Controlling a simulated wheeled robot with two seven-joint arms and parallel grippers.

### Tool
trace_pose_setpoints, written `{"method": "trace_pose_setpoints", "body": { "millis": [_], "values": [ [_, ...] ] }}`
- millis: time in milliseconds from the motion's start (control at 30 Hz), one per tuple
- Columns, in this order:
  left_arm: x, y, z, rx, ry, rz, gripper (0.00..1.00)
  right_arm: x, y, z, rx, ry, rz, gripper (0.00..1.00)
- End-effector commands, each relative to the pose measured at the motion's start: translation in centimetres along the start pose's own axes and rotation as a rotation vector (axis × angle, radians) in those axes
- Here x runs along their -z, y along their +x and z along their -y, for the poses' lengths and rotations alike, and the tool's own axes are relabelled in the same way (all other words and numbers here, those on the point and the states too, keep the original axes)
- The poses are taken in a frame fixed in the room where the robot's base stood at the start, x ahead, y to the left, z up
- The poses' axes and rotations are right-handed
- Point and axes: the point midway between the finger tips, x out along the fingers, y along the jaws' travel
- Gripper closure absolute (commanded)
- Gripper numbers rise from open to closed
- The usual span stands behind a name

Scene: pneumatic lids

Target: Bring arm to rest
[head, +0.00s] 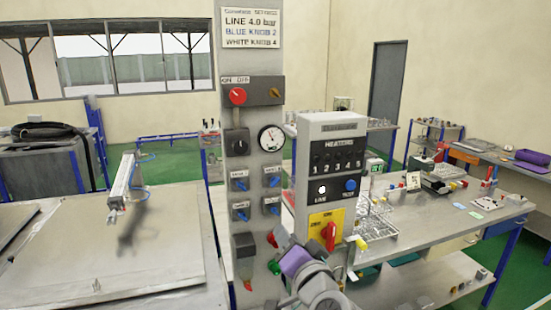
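My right arm comes in at the bottom centre, and its gripper (293,260) is low in front of the control column, just left of and below the red rotary switch (329,236) on its yellow plate. Its purple and grey parts show, but the fingers are too small and overlapped to tell whether they are open or shut. I cannot tell whether it touches the column. My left gripper is not in view. The grey control column (240,160) carries a red knob (237,96), a round gauge (271,138) and several blue knobs. A settings sign (251,28) is at its top.
A grey heaters box (333,150) stands right beside the column. A metal bench with a flat lid (80,260) and a pneumatic cylinder (122,180) is at left. A workbench (440,215) with racks and small parts is at right. Green floor shows beyond.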

Motion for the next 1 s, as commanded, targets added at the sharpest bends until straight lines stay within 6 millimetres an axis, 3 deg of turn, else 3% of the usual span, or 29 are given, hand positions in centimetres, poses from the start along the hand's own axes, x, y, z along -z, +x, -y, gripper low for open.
{"method": "trace_pose_setpoints", "body": {
  "millis": [367,467,567,700,767,900,1000],
  "values": [
    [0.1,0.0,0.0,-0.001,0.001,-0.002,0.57,-8.4,2.9,-10.7,-0.178,-0.1,0.181,0.68],
    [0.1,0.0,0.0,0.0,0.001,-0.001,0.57,-11.7,3.0,-14.9,-0.242,-0.126,0.258,0.68],
    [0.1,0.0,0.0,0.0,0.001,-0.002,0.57,-16.0,2.3,-20.5,-0.323,-0.152,0.367,0.68],
    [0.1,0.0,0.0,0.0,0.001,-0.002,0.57,-22.7,-0.7,-28.5,-0.436,-0.165,0.549,0.68],
    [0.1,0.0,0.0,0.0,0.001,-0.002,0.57,-25.5,-2.6,-31.6,-0.479,-0.161,0.632,0.68],
    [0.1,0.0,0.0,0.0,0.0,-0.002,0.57,-32.2,-8.8,-37.4,-0.567,-0.123,0.838,0.68],
    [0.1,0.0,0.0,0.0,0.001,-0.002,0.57,-36.4,-13.8,-40.0,-0.609,-0.077,0.98,0.68]
  ]
}}
